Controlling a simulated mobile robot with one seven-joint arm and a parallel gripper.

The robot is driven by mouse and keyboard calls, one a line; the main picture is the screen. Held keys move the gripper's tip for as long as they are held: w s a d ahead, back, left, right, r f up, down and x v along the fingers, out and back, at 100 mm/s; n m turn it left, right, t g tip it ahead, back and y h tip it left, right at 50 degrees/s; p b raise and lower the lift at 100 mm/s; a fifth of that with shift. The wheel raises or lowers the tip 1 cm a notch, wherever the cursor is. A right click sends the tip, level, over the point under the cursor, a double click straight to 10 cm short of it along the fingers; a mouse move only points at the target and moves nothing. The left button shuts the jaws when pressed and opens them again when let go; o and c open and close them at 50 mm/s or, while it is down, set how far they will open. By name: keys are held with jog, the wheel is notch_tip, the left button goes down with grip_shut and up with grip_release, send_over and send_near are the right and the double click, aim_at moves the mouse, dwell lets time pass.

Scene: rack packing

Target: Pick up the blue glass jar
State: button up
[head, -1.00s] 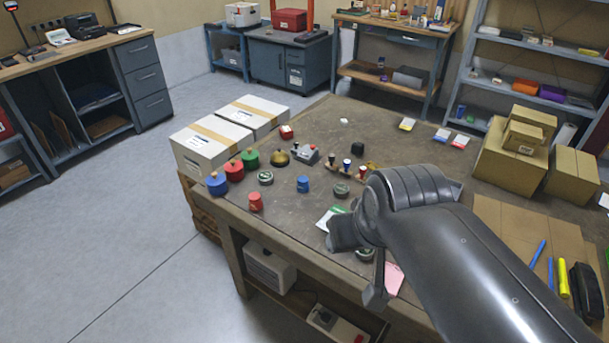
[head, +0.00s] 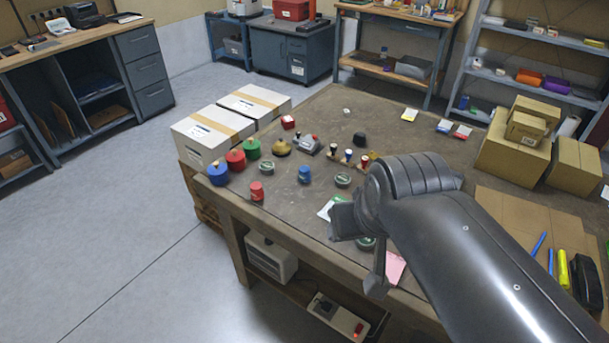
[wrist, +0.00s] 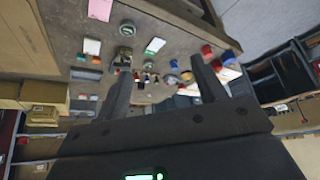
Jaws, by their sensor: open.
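A small blue jar (head: 304,174) stands upright on the brown worktable (head: 400,140), between a red jar (head: 257,190) and a round green-grey tin (head: 343,180). A larger blue round container (head: 218,174) stands at the table's left edge. My gripper (head: 357,262) hangs near the table's front edge, to the right of and nearer than the small blue jar. In the wrist view my gripper's fingers (wrist: 160,72) are spread apart with nothing held. Small blue shapes show beyond them there, but I cannot tell surely which is the small jar.
Red (head: 236,160) and green (head: 251,148) containers stand beside the large blue one. A brass-coloured dome (head: 282,147), a grey device (head: 308,145) and a stamp rack (head: 348,161) stand behind the small jar. Cardboard boxes (head: 515,150) fill the right side. Bare tabletop lies around the small jar.

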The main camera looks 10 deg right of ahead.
jog(key=shift+w, duration=0.1)
jog(key=m+g, duration=0.1)
send_over(304, 168)
jog(key=s, duration=0.3)
notch_tip(304, 168, down, 20)
jog(key=x, duration=0.6)
jog(key=shift+s+d, duration=0.15)
jog(key=shift+x, duration=2.75)
jog(key=shift+s, duration=0.2)
